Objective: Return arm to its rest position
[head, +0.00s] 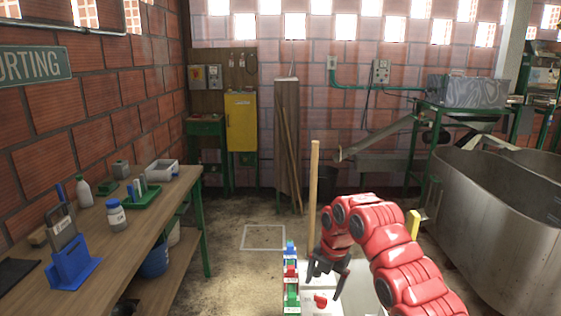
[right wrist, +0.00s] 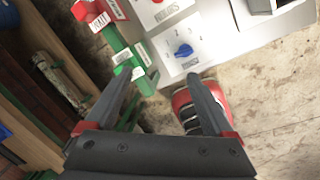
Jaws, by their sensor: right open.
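My red right arm comes in from the lower right of the head view. Its dark gripper (head: 327,279) points down over a pale control panel (head: 310,309). In the right wrist view the two fingers of this gripper (right wrist: 170,86) are spread wide, with nothing held between them. Beyond the fingertips is the panel (right wrist: 228,32) with a blue knob (right wrist: 184,50) and part of a red knob (right wrist: 157,1). The red knob also shows in the head view (head: 320,300). I cannot tell my left gripper in either view.
Tagged blue, red and green parts (head: 291,271) line the panel's left side, close to the gripper. A wooden post (head: 313,190) stands behind it. A workbench (head: 150,215) runs along the left, and a large metal tub (head: 490,205) stands right. The floor between is mostly clear.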

